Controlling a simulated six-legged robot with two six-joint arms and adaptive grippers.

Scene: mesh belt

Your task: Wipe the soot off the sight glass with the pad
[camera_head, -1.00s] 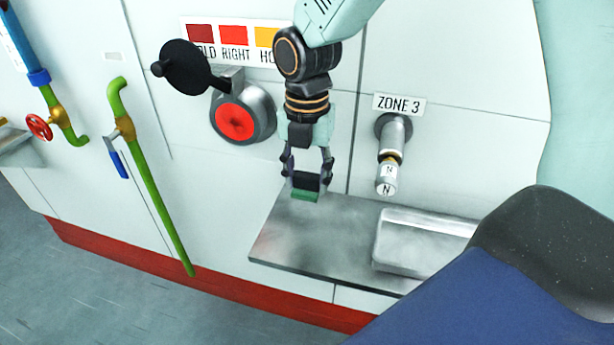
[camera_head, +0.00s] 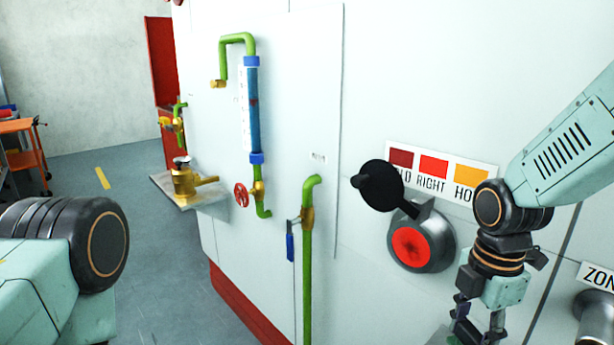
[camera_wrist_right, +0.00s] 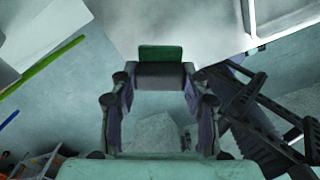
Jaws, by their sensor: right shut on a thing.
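The sight glass (camera_head: 410,247) is a round red window in a grey metal housing on the white wall. Dark smudges show on its red face. Its round black cover (camera_head: 380,186) is swung aside to the upper left. My right gripper (camera_wrist_right: 160,74) is shut on the pad (camera_wrist_right: 160,53), a dark block with a green face, in the right wrist view. My left gripper is out of view.
A colour chart (camera_head: 440,168) is above the glass. A green pipe (camera_head: 307,260) with a blue-handled valve (camera_head: 290,243) stands left of it. Further left are a blue tube gauge (camera_head: 252,110), a red handwheel (camera_head: 241,195) and a brass fitting (camera_head: 184,182) on a shelf.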

